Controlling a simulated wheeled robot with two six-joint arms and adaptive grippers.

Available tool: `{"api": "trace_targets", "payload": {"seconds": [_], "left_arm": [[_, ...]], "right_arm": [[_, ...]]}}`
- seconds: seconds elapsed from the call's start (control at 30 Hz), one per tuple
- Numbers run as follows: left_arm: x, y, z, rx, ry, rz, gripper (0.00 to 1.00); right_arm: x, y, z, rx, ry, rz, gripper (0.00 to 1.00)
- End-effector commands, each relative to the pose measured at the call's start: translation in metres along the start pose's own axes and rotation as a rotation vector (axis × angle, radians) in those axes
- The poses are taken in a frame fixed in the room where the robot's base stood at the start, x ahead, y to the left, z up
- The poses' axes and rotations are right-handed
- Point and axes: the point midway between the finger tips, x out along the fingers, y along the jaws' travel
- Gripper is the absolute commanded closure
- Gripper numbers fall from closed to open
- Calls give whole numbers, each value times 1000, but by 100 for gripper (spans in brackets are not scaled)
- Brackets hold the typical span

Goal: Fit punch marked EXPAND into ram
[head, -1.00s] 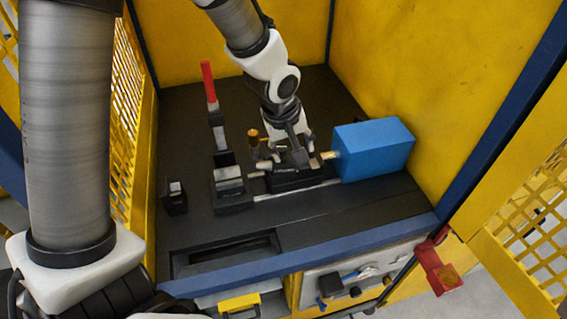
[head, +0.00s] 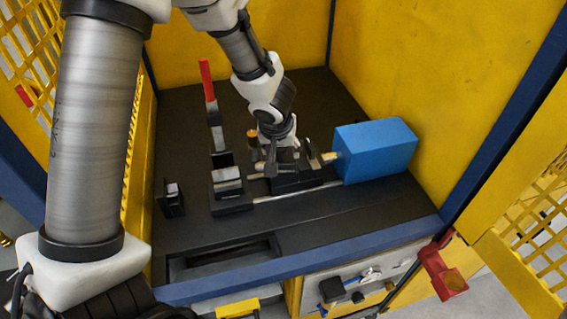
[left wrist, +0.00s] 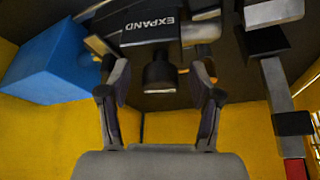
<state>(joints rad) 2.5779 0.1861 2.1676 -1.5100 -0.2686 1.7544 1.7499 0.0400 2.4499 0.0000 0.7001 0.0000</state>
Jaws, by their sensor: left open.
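A black block marked EXPAND (left wrist: 152,28) shows at the top of the left wrist view, its lettering upside down. A dark round piece (left wrist: 160,72) juts from it between my fingers; I cannot tell whether it is part of the punch. My left gripper (left wrist: 160,92) is open around this piece, with gaps on both sides. In the head view my left gripper (head: 283,168) is low over the dark fixture and hides much of it. A brass-coloured rod (head: 328,157), possibly the ram, sticks out of the blue box (head: 376,151). My right gripper is not in view.
A clamp with an upright red handle (head: 207,80) stands left of the fixture. A copper-coloured cylinder (head: 252,135) is close behind my gripper. A small black bracket (head: 172,198) stands at the left. Yellow walls enclose the back and sides.

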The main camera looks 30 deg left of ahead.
Motion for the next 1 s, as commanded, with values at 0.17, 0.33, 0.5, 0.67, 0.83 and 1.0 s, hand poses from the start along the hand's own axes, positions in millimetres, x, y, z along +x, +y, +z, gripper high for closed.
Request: {"api": "trace_targets", "payload": {"seconds": [0.17, 0.33, 0.5, 0.67, 0.83, 1.0], "left_arm": [[-1, 0, 0, 0, 0, 0, 68], [-1, 0, 0, 0, 0, 0, 100], [-1, 0, -1, 0, 2, 0, 100], [-3, 0, -2, 0, 1, 0, 100], [-13, 2, -9, 2, 2, 0, 100], [-25, 6, -19, 3, 2, 1, 100]], "right_arm": [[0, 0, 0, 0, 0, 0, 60], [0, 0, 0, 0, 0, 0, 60], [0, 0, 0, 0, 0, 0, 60], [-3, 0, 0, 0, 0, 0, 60], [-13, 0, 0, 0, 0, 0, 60], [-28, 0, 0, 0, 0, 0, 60]]}}
